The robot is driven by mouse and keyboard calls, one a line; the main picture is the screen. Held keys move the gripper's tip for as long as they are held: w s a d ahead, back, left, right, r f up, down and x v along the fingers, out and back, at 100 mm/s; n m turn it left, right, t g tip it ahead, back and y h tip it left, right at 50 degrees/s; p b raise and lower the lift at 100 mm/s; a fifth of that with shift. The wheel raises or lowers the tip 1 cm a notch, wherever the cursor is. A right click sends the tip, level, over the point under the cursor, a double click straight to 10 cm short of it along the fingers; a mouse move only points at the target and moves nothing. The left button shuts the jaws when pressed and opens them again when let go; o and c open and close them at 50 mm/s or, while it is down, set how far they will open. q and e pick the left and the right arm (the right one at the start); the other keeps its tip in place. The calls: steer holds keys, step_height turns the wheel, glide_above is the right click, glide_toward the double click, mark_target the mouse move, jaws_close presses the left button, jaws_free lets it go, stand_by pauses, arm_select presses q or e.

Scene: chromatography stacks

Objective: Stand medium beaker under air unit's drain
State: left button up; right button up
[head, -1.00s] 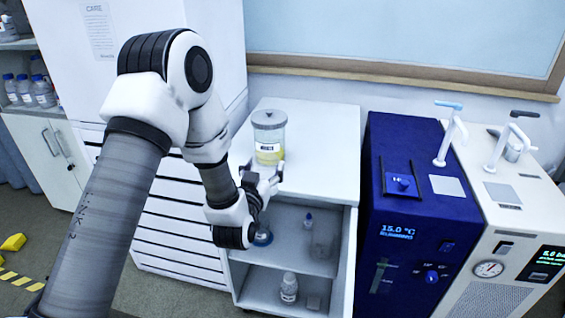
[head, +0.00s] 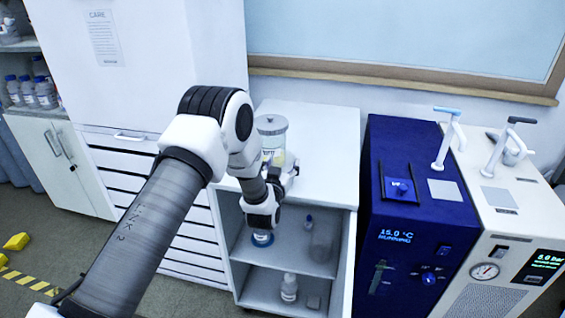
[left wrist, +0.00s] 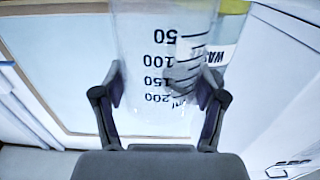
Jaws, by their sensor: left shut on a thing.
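My left gripper (head: 284,178) is at the front edge of the white cabinet top, in front of the jar of yellow liquid. In the left wrist view its two fingers (left wrist: 160,90) are shut on a clear graduated beaker (left wrist: 150,60), one on each side. The beaker's printed marks, up to 200 ml, appear upside down there. In the head view the arm and gripper largely hide the beaker. The cream unit with a gauge and a bar display (head: 510,215), seemingly the air unit, stands at the far right with a black-handled tap (head: 500,150) on top. My right gripper is out of view.
The lidded jar (head: 271,128) stands on the cabinet top (head: 325,135). The blue unit (head: 420,215), reading 15.0 °C, stands between cabinet and cream unit, with a blue-handled tap (head: 446,140) behind. The open shelves below hold several small vessels. The cabinet top's right side is clear.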

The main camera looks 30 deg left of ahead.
arm_select(q)
steer(key=shift+s+f+b, duration=0.1)
steer(key=shift+f+b, duration=0.1)
steer(key=shift+b, duration=0.1)
steer(key=o, duration=1.2)
steer(key=shift+r, duration=0.15)
